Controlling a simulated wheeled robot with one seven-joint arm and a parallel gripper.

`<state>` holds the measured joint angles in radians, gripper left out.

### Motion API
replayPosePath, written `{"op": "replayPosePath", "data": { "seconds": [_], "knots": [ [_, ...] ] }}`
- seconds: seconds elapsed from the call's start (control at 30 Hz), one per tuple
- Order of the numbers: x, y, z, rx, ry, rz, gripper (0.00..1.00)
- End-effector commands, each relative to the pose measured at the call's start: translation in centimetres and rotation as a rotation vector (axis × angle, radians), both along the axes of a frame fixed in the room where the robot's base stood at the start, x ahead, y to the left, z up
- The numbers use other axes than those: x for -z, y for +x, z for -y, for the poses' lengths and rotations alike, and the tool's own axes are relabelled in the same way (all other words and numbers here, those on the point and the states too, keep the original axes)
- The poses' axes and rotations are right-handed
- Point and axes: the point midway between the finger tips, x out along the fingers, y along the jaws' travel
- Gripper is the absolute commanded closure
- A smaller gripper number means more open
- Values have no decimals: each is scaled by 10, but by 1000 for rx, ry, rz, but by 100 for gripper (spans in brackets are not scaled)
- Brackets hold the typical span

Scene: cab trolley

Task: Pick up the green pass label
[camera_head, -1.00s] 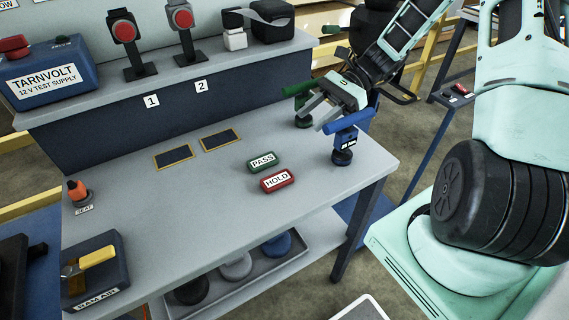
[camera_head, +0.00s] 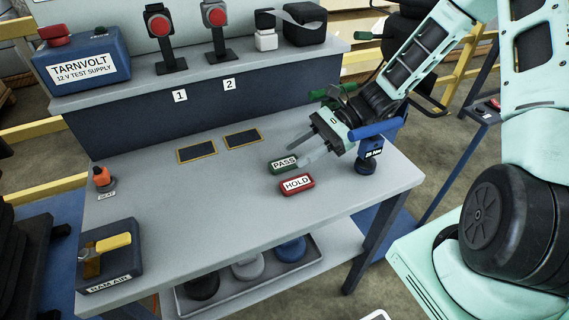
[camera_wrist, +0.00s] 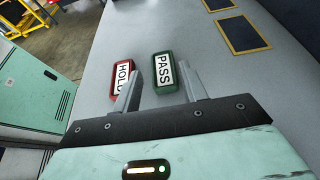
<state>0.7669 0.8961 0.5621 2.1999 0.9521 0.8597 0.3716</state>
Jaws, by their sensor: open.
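The green pass label (camera_head: 283,165) lies flat on the grey workbench, behind the red hold label (camera_head: 297,184). In the wrist view the pass label (camera_wrist: 163,71) shows ahead of and between my finger tips, and the hold label (camera_wrist: 122,78) is to its left, partly covered by my left finger. My gripper (camera_head: 300,152) is open and empty. It reaches in from the right, with its fingers close to the pass label. I cannot tell the exact height of the fingers above the bench.
Two dark yellow-edged pads (camera_head: 197,152) lie behind the labels.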

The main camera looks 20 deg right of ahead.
Motion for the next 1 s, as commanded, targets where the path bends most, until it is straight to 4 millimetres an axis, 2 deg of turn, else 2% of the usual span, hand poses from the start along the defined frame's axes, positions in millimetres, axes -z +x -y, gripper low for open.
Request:
{"op": "replayPosePath", "data": {
  "seconds": [0.33,0.63,0.67,0.77,1.0],
  "knots": [
    [15,2,-43,-2,2,-2,57],
    [17,2,-48,-1,0,-1,57],
    [17,2,-48,-1,0,-1,63],
    [17,2,-48,-1,0,-1,91],
    [17,3,-48,-1,0,-1,90]
  ]
}}
